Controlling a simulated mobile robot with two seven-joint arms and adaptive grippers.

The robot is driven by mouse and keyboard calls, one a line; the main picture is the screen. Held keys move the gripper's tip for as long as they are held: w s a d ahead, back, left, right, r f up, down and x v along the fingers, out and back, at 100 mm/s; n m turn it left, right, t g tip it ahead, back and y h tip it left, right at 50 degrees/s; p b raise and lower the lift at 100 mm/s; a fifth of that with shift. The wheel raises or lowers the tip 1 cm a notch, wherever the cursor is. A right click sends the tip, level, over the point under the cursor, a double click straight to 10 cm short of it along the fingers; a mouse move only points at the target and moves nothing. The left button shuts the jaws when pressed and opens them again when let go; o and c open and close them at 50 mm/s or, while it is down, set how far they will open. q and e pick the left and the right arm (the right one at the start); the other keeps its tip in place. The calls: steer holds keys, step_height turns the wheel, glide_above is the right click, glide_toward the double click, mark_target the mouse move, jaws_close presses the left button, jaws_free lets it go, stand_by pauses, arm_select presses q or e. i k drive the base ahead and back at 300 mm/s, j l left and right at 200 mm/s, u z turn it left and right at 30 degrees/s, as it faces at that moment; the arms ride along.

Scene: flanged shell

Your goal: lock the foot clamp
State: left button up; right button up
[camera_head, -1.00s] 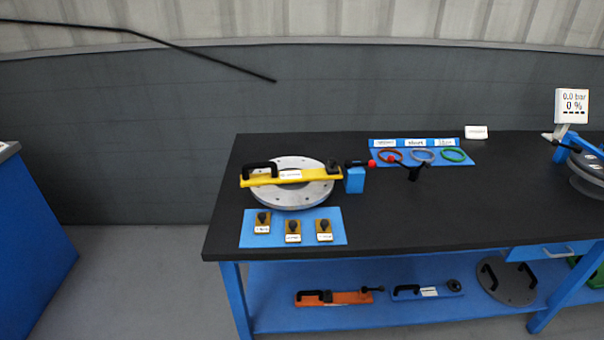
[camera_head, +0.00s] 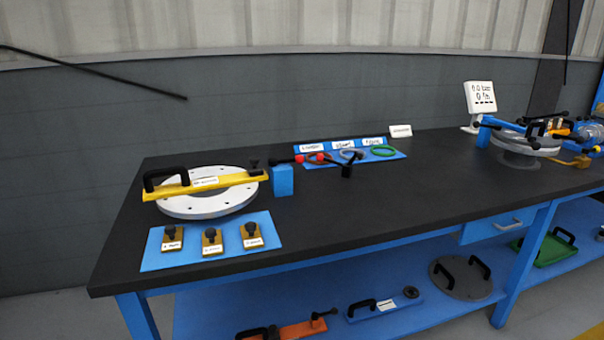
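Neither of my grippers shows. No label marks a foot clamp, and I cannot tell which fixture it is. A blue block (camera_head: 283,180) with a black, red-tipped lever stands on the bench at the right end of a yellow bar (camera_head: 207,186). The bar has a black handle and lies across a round grey flange (camera_head: 208,206).
The black bench (camera_head: 400,190) is clear in the middle. A blue mat (camera_head: 152,260) with several knobbed brass blocks lies at its front left. Coloured rings lie on a blue board (camera_head: 398,155) behind. A display (camera_head: 480,97) stands back right. The lower shelf (camera_head: 440,310) holds tools and a disc.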

mark_target(299, 160)
steer(key=i+l, duration=0.3)
steer(key=l, duration=0.15)
steer(key=i+l, duration=0.3)
steer(key=l, duration=0.2)
steer(key=i+l, duration=0.3)
steer(key=l, duration=0.15)
steer(key=u, duration=1.55)
